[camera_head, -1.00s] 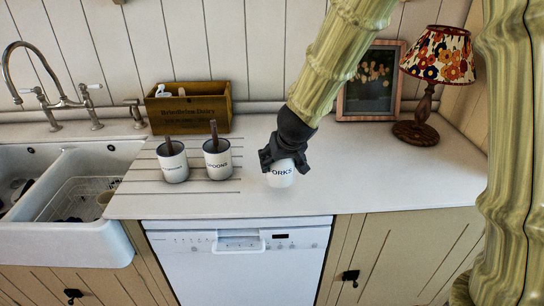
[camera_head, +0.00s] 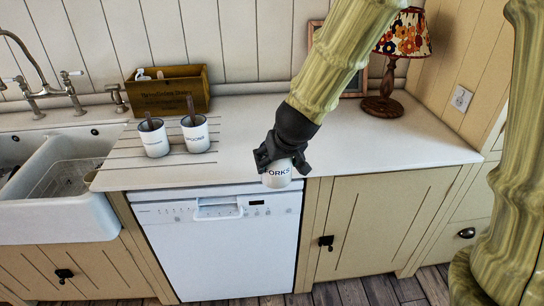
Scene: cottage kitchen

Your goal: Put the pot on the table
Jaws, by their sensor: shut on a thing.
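A white pot with dark lettering reading "ORKS" (camera_head: 278,177) is in my gripper (camera_head: 281,158). The black fingers are shut on its upper part, and the lower part shows below them. In the picture the pot overlaps the front edge of the counter above the white dishwasher; how high it is held is hard to tell. Its rim and inside are hidden by my gripper. No table shows in the view.
Two similar white pots, one labelled SPOONS (camera_head: 196,133) and another (camera_head: 154,139), stand on the counter (camera_head: 365,150). A wooden box (camera_head: 170,90), a lamp (camera_head: 403,40) and a partly hidden frame stand behind. The sink (camera_head: 60,185) is left, the dishwasher (camera_head: 225,245) below.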

